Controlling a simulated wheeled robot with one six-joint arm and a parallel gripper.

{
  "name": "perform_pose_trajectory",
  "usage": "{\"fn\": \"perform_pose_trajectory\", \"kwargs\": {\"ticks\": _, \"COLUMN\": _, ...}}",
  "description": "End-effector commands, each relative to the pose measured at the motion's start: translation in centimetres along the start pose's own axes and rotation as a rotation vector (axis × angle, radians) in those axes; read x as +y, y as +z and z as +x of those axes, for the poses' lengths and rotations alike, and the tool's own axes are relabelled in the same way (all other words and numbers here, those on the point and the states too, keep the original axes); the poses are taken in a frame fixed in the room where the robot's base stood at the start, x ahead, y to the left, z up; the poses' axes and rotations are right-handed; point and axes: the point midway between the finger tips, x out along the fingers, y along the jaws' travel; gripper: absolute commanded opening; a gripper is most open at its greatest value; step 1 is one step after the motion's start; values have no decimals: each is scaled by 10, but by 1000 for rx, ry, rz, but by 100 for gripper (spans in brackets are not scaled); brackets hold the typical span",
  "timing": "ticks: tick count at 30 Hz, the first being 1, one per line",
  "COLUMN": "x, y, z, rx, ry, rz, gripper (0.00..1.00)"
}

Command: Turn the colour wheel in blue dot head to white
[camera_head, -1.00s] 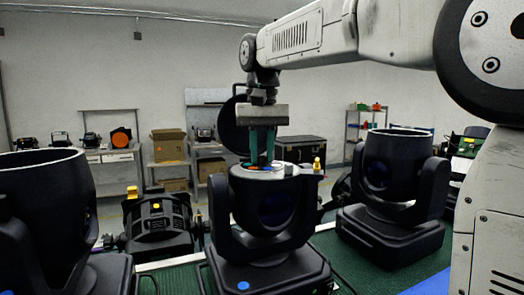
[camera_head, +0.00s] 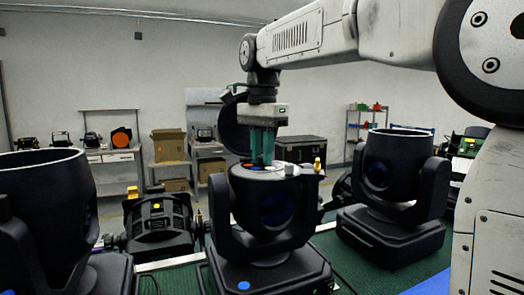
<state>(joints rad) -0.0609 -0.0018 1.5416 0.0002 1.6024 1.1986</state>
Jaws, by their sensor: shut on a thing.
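The blue dot head (camera_head: 262,225) is the black moving-head light in the middle, with a blue dot (camera_head: 244,286) on its base. Its top is open, with the dark round lid (camera_head: 232,125) standing up behind. The colour wheel (camera_head: 250,166) lies in the open top; an orange-red patch shows at its left, and much of it is hidden. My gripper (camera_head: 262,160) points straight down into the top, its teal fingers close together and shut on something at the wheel. I cannot see exactly what part they grip.
Similar black heads stand close by at the left (camera_head: 45,215) and right (camera_head: 388,190) with open tops. A yellow-tipped part (camera_head: 317,164) sticks up at the right rim. A black lamp (camera_head: 158,225) lies behind left on the green mat.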

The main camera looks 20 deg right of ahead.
Motion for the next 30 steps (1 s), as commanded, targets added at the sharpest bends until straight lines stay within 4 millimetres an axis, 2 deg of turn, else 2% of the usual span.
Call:
{"fn": "perform_pose_trajectory", "kwargs": {"ticks": 12, "x": -1, "y": -1, "z": -2, "rx": 3, "ry": -7, "rz": 169, "gripper": 0}}
{"fn": "perform_pose_trajectory", "kwargs": {"ticks": 27, "x": -1, "y": -1, "z": -2, "rx": 3, "ry": -7, "rz": 188, "gripper": 0}}
{"fn": "perform_pose_trajectory", "kwargs": {"ticks": 28, "x": -1, "y": -1, "z": -2, "rx": 3, "ry": -7, "rz": 188, "gripper": 24}}
{"fn": "perform_pose_trajectory", "kwargs": {"ticks": 30, "x": -1, "y": -1, "z": -2, "rx": 3, "ry": -6, "rz": 187, "gripper": 43}}
